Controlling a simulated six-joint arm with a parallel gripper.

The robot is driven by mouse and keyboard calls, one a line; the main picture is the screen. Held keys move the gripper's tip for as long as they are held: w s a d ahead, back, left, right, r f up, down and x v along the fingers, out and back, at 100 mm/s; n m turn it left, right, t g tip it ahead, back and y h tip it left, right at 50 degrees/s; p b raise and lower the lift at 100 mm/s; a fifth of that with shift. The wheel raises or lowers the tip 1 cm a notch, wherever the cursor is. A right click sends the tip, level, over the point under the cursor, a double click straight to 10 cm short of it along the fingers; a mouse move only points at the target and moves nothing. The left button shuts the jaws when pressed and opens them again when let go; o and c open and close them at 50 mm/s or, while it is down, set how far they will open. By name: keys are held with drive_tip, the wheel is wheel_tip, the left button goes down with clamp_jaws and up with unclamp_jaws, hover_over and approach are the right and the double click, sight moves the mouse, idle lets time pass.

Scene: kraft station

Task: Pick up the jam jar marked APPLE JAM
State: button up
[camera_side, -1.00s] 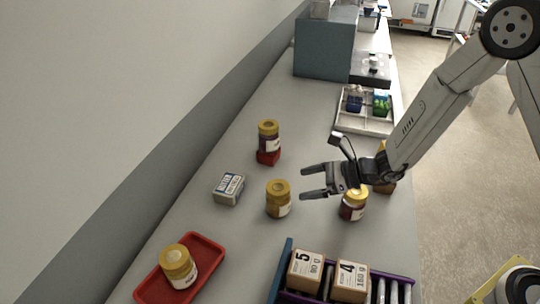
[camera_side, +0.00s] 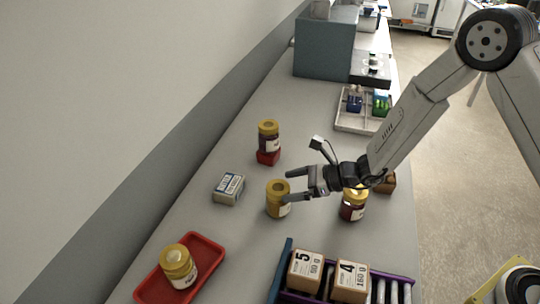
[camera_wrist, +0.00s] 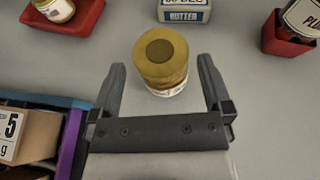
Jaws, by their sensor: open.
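An amber jar with a yellow lid (camera_side: 278,198) stands upright on the bench; its label is turned away and cannot be read. My gripper (camera_side: 287,186) is open around its near side. In the wrist view the same jar (camera_wrist: 162,50) sits between and slightly beyond the two fingertips (camera_wrist: 162,68), with a gap on both sides. Other jars are a similar amber one (camera_side: 178,266) in a red tray, a dark one (camera_side: 269,137) on a red stand, its label starting "PLU" in the wrist view, and a dark red one (camera_side: 352,207) below my wrist. I cannot read APPLE JAM anywhere.
A butter box (camera_side: 228,190) lies left of the middle jar. The red tray (camera_side: 212,243) is at the front left. A blue and purple roller rack (camera_side: 285,262) with boxes marked 5 and 4 stands in front. A white divided tray (camera_side: 350,124) is farther back.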

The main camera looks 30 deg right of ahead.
sight(278, 186)
drive_tip(key=shift+x, duration=1.9)
drive_tip(key=shift+c, duration=0.2)
drive_tip(key=shift+w, duration=0.1)
clamp_jaws()
drive_tip(key=shift+r, duration=0.2)
drive_tip(key=shift+r, duration=0.85)
drive_tip(key=s+d+r, duration=0.2)
drive_tip(key=s+r, duration=0.3)
drive_tip(key=s, duration=0.1)
drive_tip(key=s+d+r, duration=0.2)
drive_tip(key=s+r, duration=0.4)
drive_tip(key=s, duration=0.1)
drive_tip(key=shift+s+d, duration=0.15)
drive_tip(key=shift+d, duration=0.1)
